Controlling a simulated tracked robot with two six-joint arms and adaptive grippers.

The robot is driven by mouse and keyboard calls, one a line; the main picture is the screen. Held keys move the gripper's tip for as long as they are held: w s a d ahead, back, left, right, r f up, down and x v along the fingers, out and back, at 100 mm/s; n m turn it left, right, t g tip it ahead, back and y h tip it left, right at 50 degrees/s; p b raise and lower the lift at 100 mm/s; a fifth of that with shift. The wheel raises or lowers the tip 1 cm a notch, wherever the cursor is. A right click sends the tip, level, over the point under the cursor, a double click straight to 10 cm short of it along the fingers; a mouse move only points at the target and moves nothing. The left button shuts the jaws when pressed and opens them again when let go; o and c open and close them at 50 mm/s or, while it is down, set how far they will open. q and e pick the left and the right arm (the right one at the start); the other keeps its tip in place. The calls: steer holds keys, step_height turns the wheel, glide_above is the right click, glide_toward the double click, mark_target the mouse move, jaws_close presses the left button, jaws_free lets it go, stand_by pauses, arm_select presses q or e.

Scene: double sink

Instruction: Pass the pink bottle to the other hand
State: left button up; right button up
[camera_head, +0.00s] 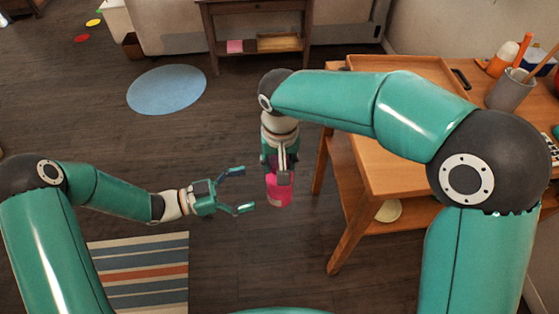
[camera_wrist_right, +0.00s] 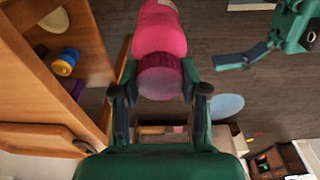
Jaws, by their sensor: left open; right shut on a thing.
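The pink bottle (camera_head: 279,190) hangs in my right gripper (camera_head: 279,168) in the head view, above the floor and left of the wooden table. In the right wrist view the bottle (camera_wrist_right: 160,40) has a darker ribbed cap (camera_wrist_right: 160,78), and my right gripper (camera_wrist_right: 160,92) is shut on it at the cap end. My left gripper (camera_head: 240,190) is open and empty, to the left of the bottle, its fingers pointing toward it with a gap between. Part of my left gripper (camera_wrist_right: 245,58) also shows at the upper right of the right wrist view.
A wooden table (camera_head: 385,160) stands close to the right of the bottle, with a grey cup (camera_head: 508,92) on it. A striped rug (camera_head: 140,270) and a blue round rug (camera_head: 167,89) lie on the dark floor. The space between the grippers is clear.

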arm_select(q)
steer(key=w+a+f+n+t+y, duration=0.1)
steer(key=a+f+n+t+y, duration=0.1)
steer(key=a+f+n+y, duration=0.25)
steer(key=w+a+f+n+t+y, duration=0.1)
steer(key=w+f+n+y, duration=0.1)
steer(key=f+n+y, duration=0.4)
steer(key=s+f+n+g+y, duration=0.1)
steer(key=s+f+n+g, duration=0.2)
steer(key=s, duration=0.7)
steer(key=s+f+n+g+y, duration=0.1)
steer(key=s+f+n+g, duration=0.2)
steer(key=s+f, duration=0.4)
steer(key=s+g, duration=0.1)
steer(key=s, duration=0.2)
steer(key=shift+d, duration=0.3)
steer(key=shift+s+f+n+y, duration=0.1)
steer(key=shift+n+y, duration=0.15)
